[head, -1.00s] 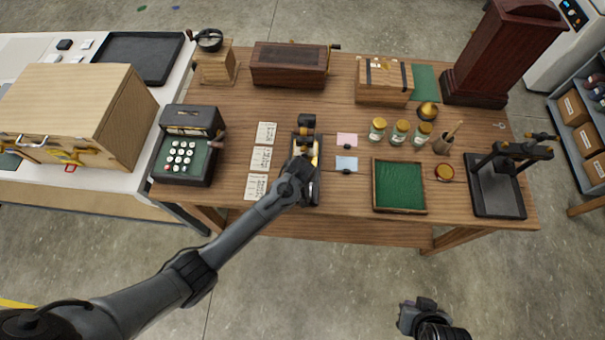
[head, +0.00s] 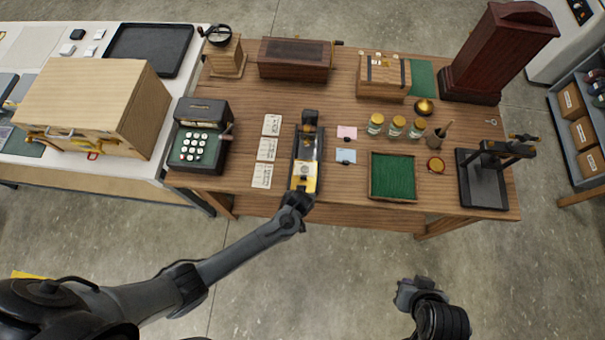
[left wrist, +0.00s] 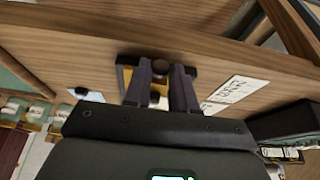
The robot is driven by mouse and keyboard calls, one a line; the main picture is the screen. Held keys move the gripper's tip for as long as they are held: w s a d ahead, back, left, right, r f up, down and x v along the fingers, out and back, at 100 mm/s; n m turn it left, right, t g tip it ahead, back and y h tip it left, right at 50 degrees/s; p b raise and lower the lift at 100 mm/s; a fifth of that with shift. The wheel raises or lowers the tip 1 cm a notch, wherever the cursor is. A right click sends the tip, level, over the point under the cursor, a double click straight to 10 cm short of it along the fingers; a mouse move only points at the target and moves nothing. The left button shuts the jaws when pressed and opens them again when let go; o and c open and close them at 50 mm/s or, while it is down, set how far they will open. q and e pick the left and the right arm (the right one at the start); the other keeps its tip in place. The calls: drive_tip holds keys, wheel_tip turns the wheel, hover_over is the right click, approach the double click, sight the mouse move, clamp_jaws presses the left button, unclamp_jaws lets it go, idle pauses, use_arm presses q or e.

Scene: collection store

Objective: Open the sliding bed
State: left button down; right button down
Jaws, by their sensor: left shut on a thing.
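The sliding bed (head: 305,172), a yellow plate with a pale block on it, sits at the front end of a dark narrow device (head: 308,141) on the wooden table. The black channel behind the bed is bare. My left gripper (head: 297,199) is at the bed's front end by the table's front edge. In the left wrist view its two fingers (left wrist: 161,80) are closed around a round brown knob (left wrist: 161,67), with part of the yellow bed behind. My right gripper (head: 416,291) is off the table in front, apart from everything; its jaws are unclear.
Paper cards (head: 267,149) lie left of the device, beside a keyed machine (head: 199,137). Pink and blue slips (head: 346,156) and a green-lined tray (head: 393,176) lie to the right. Several jars (head: 396,126) stand behind the tray. The floor in front is clear.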

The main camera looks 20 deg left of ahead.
use_arm(q)
drive_tip(key=c, duration=1)
unclamp_jaws()
drive_tip(key=shift+o, duration=0.2)
drive_tip(key=p+v, duration=0.1)
drive_tip(key=v, duration=0.9)
drive_tip(key=shift+s+r, duration=0.15)
drive_tip(key=shift+r, duration=0.15)
drive_tip(key=shift+d, duration=0.1)
